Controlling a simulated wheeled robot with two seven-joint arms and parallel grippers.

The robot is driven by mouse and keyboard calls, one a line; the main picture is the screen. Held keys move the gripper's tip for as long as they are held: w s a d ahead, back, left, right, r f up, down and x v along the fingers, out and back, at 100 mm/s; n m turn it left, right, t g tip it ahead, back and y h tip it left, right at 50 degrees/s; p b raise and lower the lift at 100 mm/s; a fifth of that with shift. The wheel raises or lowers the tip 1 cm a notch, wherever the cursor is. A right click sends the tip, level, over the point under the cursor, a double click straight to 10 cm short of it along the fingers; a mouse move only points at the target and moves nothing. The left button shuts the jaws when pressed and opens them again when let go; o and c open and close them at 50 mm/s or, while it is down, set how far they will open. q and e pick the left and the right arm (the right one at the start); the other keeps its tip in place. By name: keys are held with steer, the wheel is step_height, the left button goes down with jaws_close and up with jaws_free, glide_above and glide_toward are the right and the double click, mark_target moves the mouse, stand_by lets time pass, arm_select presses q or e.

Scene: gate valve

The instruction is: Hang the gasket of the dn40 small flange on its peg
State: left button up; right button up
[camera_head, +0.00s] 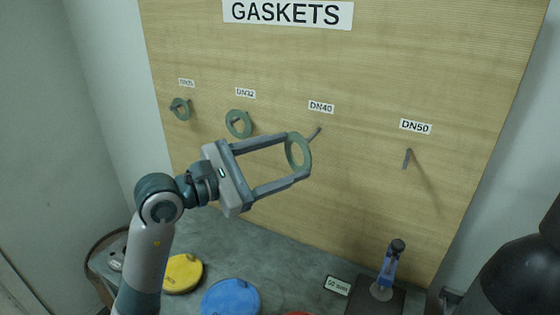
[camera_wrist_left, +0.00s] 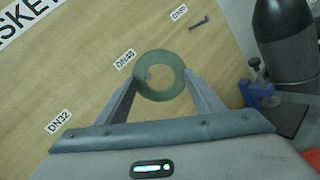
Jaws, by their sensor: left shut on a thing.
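My left gripper (camera_head: 298,154) is shut on a green ring gasket (camera_head: 307,156), its two fingers on opposite edges of the ring. The gasket is held upright in front of the board, just left of the thin DN40 peg (camera_head: 315,133). In the left wrist view the gasket (camera_wrist_left: 160,95) sits between the fingertips beside the DN40 label (camera_wrist_left: 124,59). A small part of what looks like the peg shows in its hole. I cannot tell whether the peg passes through the ring. My right gripper is not in view.
The wooden board (camera_head: 400,60) holds a green gasket (camera_head: 231,124) under DN32, a smaller one (camera_head: 176,104) at far left, and an empty DN50 peg (camera_head: 407,158). Below, a yellow disc (camera_head: 183,272), a blue disc (camera_head: 231,297) and a blue clamp-like stand (camera_head: 387,270) are on the bench.

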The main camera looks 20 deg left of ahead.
mark_target(289, 148)
arm_select(q)
steer(key=shift+w+d+f, duration=0.1)
steer(key=shift+w+d, duration=0.15)
steer(key=shift+w, duration=0.9)
steer(key=shift+w+d+f, duration=0.1)
steer(key=shift+w+d, duration=0.1)
steer(key=shift+w, duration=0.95)
steer(key=shift+w+d+f, duration=0.1)
steer(key=shift+w+d, duration=0.15)
steer(key=shift+w, duration=0.9)
steer(key=shift+w+d+f+b, duration=0.1)
steer(key=shift+w+f+b, duration=0.45)
steer(key=shift+b, duration=0.3)
steer(key=shift+r, duration=0.1)
steer(key=o, duration=1.1)
